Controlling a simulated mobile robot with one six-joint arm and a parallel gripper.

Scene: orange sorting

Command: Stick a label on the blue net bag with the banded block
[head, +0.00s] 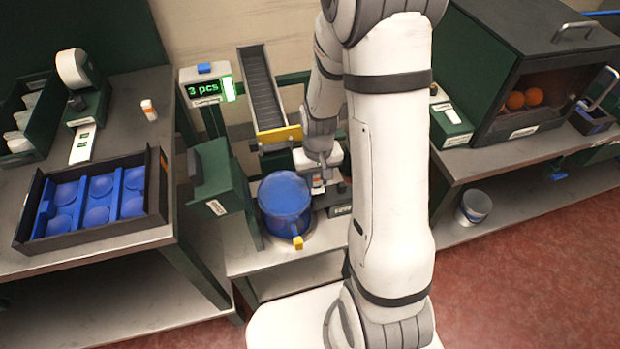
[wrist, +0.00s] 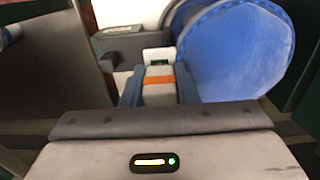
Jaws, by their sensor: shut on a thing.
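The blue net bag (head: 284,190) stands full on the low middle bench, with a yellow clip (head: 298,243) at its front. It fills the right of the wrist view (wrist: 236,52). My gripper (head: 318,183) is just right of the bag and low. It is shut on the banded block (wrist: 159,85), a pale block with an orange band between the two fingers. A white piece with a green mark (wrist: 158,55) shows just beyond the block's end; I cannot tell whether it is stuck to the block. Whether the block touches the bag is unclear.
A label roll dispenser (head: 88,100) with a white strip and an orange-banded bottle (head: 149,110) stand on the left table, behind a tray of blue cups (head: 100,230). A chute (head: 262,90) and a "3 pcs" display (head: 207,88) are behind the bag. A dark cabinet (head: 530,60) holds oranges.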

